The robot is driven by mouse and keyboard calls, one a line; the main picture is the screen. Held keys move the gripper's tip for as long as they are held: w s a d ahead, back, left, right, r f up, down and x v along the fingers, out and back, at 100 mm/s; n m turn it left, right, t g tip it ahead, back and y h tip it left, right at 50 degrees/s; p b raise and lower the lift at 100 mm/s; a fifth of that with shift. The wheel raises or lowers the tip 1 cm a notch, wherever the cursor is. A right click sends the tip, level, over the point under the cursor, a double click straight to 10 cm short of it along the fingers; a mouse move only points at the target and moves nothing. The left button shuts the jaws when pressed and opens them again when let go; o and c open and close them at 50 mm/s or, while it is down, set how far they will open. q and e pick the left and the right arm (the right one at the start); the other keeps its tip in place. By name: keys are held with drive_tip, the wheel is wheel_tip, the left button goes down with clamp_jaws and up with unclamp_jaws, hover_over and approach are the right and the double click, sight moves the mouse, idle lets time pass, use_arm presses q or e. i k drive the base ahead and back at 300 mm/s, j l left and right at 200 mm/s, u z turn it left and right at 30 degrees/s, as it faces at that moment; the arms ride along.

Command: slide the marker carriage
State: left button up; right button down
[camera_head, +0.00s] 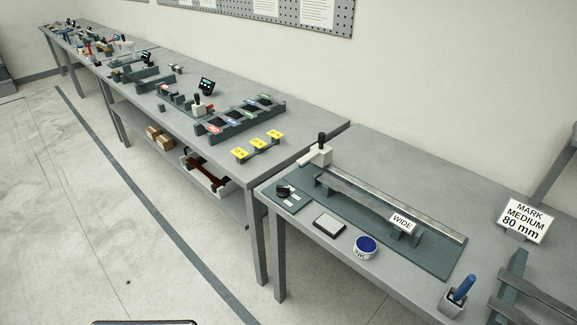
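The marker carriage appears to be the pale block with a black upright knob (320,152), at the far left end of a long metal rail (390,203). The rail sits on a dark green-grey base plate (437,262) on the near right table. A "WIDE" label (402,222) stands in front of the rail toward its right end. A sign (524,219) reading "MARK MEDIUM 80 mm" stands to the right. Neither of my grippers is in view, and nothing touches the carriage.
In front of the rail are a black dial (284,190), a pale rectangular pad (330,224) and a round blue-topped tin (365,246). A blue-handled tool (463,287) stands in a holder at the front edge. A longer table (300,152) with several fixtures extends left.

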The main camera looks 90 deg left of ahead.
sight(320, 154)
drive_tip(key=u, duration=2.9)
